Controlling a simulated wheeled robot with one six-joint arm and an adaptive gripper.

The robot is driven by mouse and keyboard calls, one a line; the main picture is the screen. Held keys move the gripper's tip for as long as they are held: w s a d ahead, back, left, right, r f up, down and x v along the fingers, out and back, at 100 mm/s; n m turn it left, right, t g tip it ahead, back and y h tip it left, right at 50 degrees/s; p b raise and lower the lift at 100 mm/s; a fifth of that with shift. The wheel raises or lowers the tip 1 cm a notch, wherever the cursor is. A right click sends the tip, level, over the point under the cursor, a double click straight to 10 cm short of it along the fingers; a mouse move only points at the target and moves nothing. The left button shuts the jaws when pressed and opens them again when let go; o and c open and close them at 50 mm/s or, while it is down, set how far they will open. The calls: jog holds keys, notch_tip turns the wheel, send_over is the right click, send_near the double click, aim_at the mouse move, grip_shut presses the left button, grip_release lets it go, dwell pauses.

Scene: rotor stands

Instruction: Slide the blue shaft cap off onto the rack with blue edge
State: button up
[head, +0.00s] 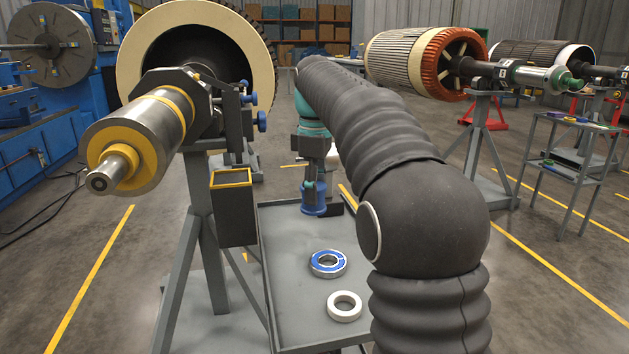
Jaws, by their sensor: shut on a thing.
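My gripper (311,186) points down above the far end of a grey tray table (292,283). It is shut on a blue cap-like piece (314,205), and its fingers partly hide it. I cannot tell whether the piece touches the surface below. A small dark upright edge (331,207) shows just right of it. No blue edge on a rack can be made out. The large rotor shaft (130,145) at left has a yellow collar and a bare metal tip.
A blue-faced ring (328,263) and a white ring (345,306) lie on the tray. A dark box with yellow rim (233,207) hangs beside the grey stand (198,230). My arm covers the tray's right side. Another rotor (425,60) stands back right.

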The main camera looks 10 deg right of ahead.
notch_tip(320, 180, down, 4)
jog(key=shift+s+a+r, duration=0.1)
jog(key=shift+a+r, duration=0.05)
jog(key=shift+r, duration=0.05)
jog(key=shift+f+b, duration=0.55)
jog(key=shift+f, duration=0.55)
jog(key=o, duration=1.1)
jog(key=shift+o, duration=0.2)
jog(key=shift+r+p, duration=0.65)
jog(key=shift+r, duration=3.4)
